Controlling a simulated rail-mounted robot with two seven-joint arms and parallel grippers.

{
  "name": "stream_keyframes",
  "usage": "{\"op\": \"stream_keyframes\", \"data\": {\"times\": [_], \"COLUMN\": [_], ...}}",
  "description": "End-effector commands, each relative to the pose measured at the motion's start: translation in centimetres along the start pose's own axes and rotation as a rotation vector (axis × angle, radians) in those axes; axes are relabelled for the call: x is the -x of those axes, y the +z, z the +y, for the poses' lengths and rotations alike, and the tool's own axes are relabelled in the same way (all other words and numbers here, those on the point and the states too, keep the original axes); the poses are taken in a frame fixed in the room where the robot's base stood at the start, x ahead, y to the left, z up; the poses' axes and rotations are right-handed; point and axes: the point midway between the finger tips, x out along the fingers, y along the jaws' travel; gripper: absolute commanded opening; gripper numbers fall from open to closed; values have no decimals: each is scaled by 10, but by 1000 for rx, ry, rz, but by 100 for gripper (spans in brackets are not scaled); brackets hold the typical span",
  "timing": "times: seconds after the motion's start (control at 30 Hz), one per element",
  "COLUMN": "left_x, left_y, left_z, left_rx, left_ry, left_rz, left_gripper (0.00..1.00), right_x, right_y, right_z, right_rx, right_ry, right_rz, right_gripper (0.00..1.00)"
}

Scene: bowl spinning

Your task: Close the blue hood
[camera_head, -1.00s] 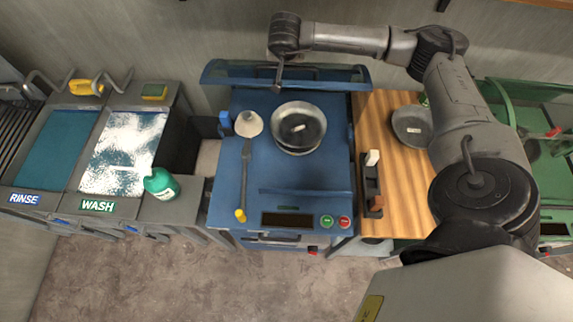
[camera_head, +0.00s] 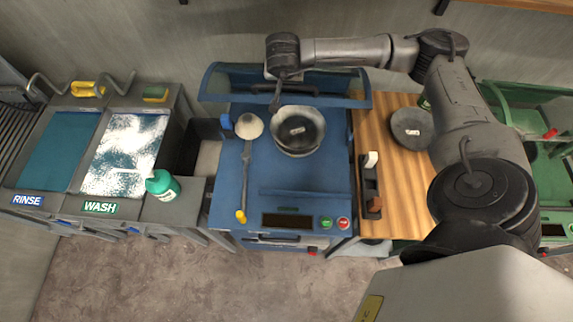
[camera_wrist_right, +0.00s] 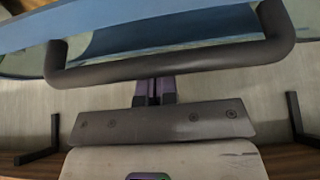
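The blue hood (camera_head: 335,88) spans the back of the blue machine (camera_head: 225,185) in the head view. It is raised, tilted forward over the back edge. Its dark bar handle (camera_wrist_right: 180,63) crosses the right wrist view, with the blue hood panel (camera_wrist_right: 190,25) beyond it. My right gripper (camera_head: 275,104) reaches down at the hood's middle. In the wrist view its two fingers (camera_wrist_right: 155,92) look close together, with their tips at the handle; the handle hides the tips, so I cannot tell whether they touch. My left gripper is not in view.
A metal bowl (camera_head: 318,124) with a dark disc inside sits on the machine, beside a ladle (camera_head: 247,180). A wooden counter (camera_head: 398,180) with a dark bowl stands right. A green bottle (camera_head: 162,184) stands left by the wash basin (camera_head: 122,150). Green equipment is at far right.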

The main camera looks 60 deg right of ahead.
Motion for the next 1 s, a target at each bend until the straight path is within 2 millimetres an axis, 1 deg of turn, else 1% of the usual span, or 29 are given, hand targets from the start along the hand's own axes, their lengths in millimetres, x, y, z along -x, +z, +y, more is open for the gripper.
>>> {"op": "stream_keyframes", "data": {"times": [0.27,0.5,0.7,1.0], "left_x": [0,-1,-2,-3], "left_y": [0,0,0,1], "left_z": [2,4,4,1], "left_rx": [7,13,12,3], "left_ry": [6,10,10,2], "left_rz": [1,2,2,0], "left_gripper": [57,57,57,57], "right_x": [3,10,14,16], "right_y": [10,30,42,48], "right_z": [-1,-1,-1,-1], "right_rx": [3,5,4,1], "right_ry": [-2,-2,-1,-1], "right_rz": [-2,-2,-2,-1], "right_gripper": [0,0,0,0]}}
